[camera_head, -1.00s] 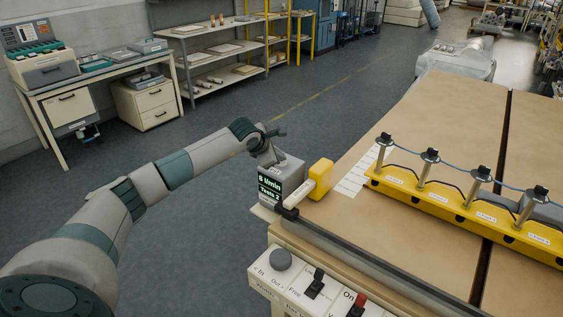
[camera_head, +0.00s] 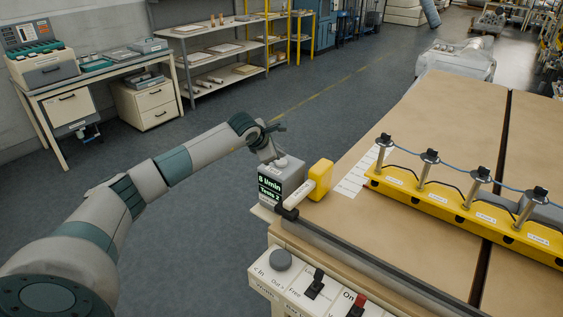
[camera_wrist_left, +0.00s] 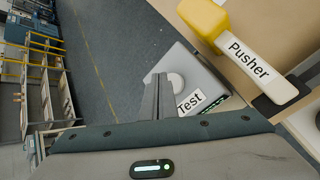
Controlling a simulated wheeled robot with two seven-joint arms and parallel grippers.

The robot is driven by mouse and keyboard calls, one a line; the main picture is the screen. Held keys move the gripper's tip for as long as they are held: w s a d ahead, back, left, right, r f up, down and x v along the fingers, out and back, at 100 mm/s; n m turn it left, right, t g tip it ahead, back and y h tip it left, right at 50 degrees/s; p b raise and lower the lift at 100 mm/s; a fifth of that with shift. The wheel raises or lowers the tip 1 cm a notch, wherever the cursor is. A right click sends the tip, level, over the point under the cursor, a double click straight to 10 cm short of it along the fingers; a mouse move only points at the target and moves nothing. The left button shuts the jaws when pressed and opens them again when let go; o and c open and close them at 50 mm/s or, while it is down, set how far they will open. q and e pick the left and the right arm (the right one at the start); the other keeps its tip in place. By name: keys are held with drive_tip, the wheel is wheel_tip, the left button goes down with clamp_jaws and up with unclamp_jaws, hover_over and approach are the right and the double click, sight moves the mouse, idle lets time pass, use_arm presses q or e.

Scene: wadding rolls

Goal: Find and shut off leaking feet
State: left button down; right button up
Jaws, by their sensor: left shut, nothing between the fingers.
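A yellow bar (camera_head: 450,208) lies on the brown table top at the right. Several upright metal feet with black tops stand on it, one of them the leftmost foot (camera_head: 384,151), linked by a blue line. A grey test box (camera_head: 284,180) at the table's left corner has a display reading what looks like "8 l/min" and "Tests 2". Its round pale button (camera_wrist_left: 175,81) and "Test" label show in the left wrist view. My left gripper (camera_head: 277,158) is shut and empty, just above the box beside the button; its fingers (camera_wrist_left: 158,80) show there too. My right gripper is out of view.
A yellow-headed pusher (camera_head: 320,178) sits right beside the test box; its label shows in the left wrist view (camera_wrist_left: 248,58). A control panel (camera_head: 310,287) with a knob and switches is at the table's front. Floor left of the table is clear.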

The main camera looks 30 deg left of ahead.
sight(279, 163)
use_arm(q)
drive_tip(key=shift+r+p, duration=0.8)
drive_tip(key=shift+r, duration=1.7)
